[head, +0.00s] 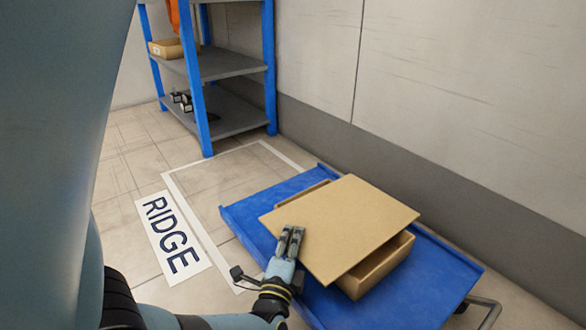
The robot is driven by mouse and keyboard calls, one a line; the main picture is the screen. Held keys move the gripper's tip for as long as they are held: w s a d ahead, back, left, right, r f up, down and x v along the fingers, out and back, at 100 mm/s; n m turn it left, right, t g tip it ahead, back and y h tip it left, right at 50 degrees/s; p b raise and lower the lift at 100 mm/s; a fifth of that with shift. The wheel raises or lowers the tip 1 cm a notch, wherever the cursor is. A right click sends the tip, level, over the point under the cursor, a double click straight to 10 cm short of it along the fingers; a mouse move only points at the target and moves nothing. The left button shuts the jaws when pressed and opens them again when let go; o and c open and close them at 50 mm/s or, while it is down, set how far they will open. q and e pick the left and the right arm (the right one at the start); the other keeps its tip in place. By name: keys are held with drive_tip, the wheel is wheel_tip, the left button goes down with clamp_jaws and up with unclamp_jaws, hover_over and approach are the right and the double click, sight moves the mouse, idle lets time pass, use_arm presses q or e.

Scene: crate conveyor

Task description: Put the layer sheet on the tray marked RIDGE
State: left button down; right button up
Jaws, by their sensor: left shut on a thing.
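The layer sheet (345,222) is a flat tan board above a low tan box on the blue tray (395,308). It sits askew to the box; I cannot tell whether it touches the box. My left gripper (291,240) is shut on the sheet's near left edge. The white sign reading RIDGE (174,235) lies on the floor left of the tray, beside a white floor outline. My right gripper is out of view.
The tan box (378,268) shows beneath the sheet's right side. A metal handle (488,314) is at the tray's right end. A blue-framed shelf (226,66) stands behind, against the grey wall. The floor around the sign is clear.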

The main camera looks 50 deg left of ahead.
use_arm(q)
drive_tip(key=shift+s+f, duration=0.2)
drive_tip(key=shift+f, duration=0.7)
drive_tip(key=c, duration=1.4)
unclamp_jaws()
drive_tip(key=shift+w, duration=0.1)
drive_tip(key=shift+o, duration=0.2)
drive_tip(key=shift+d, duration=0.1)
